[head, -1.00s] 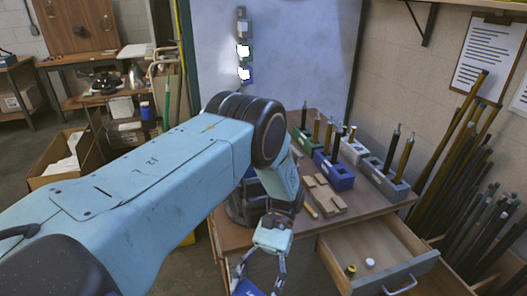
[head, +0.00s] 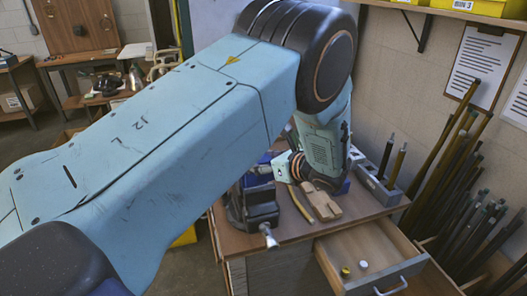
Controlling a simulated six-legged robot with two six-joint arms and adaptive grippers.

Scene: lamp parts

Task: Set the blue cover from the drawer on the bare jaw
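The dark vise (head: 262,214) stands at the left front corner of the workbench, with blue showing near its top (head: 250,182). My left gripper (head: 262,170) is at the top of the vise, reaching in from the right. Its fingers are small and partly hidden, so I cannot tell whether they are open or shut, or whether the blue there is the cover or part of the vise. The drawer (head: 402,283) is open at the right and holds a small yellow piece (head: 345,271) and a white piece (head: 363,265). My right gripper is out of view.
My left arm hides much of the bench. Tan wooden blocks (head: 322,203) lie right of the vise. A grey block with upright rods (head: 376,186) stands behind. Rods lean at the right wall. The bench front, between vise and drawer, is clear.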

